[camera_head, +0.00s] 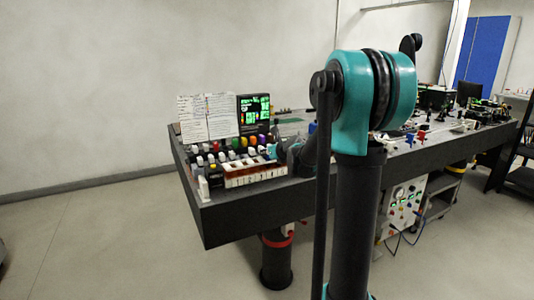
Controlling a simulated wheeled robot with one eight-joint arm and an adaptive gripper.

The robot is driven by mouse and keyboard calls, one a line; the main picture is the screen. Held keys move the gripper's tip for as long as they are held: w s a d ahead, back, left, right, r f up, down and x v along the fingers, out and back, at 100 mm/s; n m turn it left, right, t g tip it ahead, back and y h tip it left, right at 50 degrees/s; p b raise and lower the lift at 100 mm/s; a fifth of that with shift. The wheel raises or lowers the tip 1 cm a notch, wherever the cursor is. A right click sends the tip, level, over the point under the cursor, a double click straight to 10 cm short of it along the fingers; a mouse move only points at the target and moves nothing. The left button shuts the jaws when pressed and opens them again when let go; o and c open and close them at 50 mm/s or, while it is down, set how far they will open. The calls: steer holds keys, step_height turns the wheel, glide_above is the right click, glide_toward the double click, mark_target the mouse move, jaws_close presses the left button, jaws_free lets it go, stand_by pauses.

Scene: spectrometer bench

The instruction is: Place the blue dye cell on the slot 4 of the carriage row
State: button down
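The carriage row (246,181) is a pale strip with small numbered marks along the near left edge of the dark bench. I cannot read which mark is slot 4.
Two paper sheets (208,117) and a dark screen with green readouts (254,115) stand behind the cells. A white post (204,188) is at the bench's left corner. Optical parts (436,98) crowd the bench's right side.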

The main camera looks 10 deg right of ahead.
steer(key=c, duration=1.7)
jaws_free()
steer(key=shift+f, duration=0.15)
steer(key=v, duration=1.2)
